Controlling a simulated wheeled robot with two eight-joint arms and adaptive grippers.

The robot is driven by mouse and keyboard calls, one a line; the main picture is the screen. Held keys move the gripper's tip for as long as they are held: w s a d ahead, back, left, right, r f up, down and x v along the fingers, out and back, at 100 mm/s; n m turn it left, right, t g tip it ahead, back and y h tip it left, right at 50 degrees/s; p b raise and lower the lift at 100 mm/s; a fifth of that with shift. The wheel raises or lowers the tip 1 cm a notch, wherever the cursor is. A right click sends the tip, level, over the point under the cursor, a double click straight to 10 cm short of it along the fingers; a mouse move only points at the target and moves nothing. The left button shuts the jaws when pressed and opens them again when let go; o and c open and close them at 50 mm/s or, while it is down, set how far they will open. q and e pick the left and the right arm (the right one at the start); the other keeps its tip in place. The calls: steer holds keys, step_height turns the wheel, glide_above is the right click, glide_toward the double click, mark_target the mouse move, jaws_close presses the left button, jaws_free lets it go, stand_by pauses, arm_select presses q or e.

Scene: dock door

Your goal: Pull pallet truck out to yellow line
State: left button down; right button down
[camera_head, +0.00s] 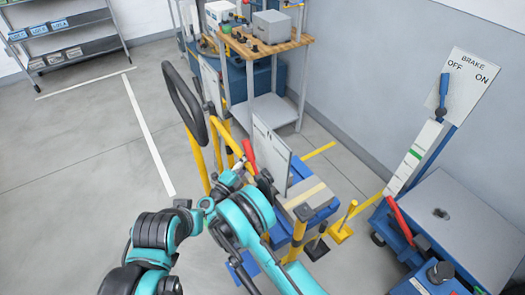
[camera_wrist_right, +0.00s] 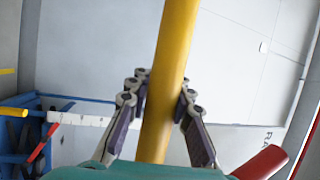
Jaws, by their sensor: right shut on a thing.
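In the head view, a yellow-framed truck with a black loop handle (camera_head: 182,103) stands left of centre. Its yellow uprights (camera_head: 198,160) are partly hidden by my arm links. A red lever (camera_head: 250,157) is beside the frame. In the right wrist view, my right gripper (camera_wrist_right: 160,95) is shut around a yellow bar (camera_wrist_right: 168,60), with one finger on each side. A red handle (camera_wrist_right: 262,163) is close at lower right. Yellow floor marking (camera_head: 319,151) shows beyond the blue platform. I cannot make out my left gripper.
A wooden-topped workbench (camera_head: 272,45) stands behind. At right are a blue machine (camera_head: 470,225) and a BRAKE OFF/ON panel (camera_head: 470,85). A yellow foot (camera_head: 341,232) is near the platform. A shelf (camera_head: 70,45) stands at far left. The left floor, with white lines (camera_head: 148,132), is clear.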

steer(key=shift+s+a+r, duration=0.2)
steer(key=shift+s+a, duration=0.1)
steer(key=shift+a, duration=0.45)
steer(key=c, duration=1.3)
jaws_free()
steer(key=shift+a, duration=0.1)
steer(key=shift+f, duration=0.1)
steer(key=shift+s, duration=0.1)
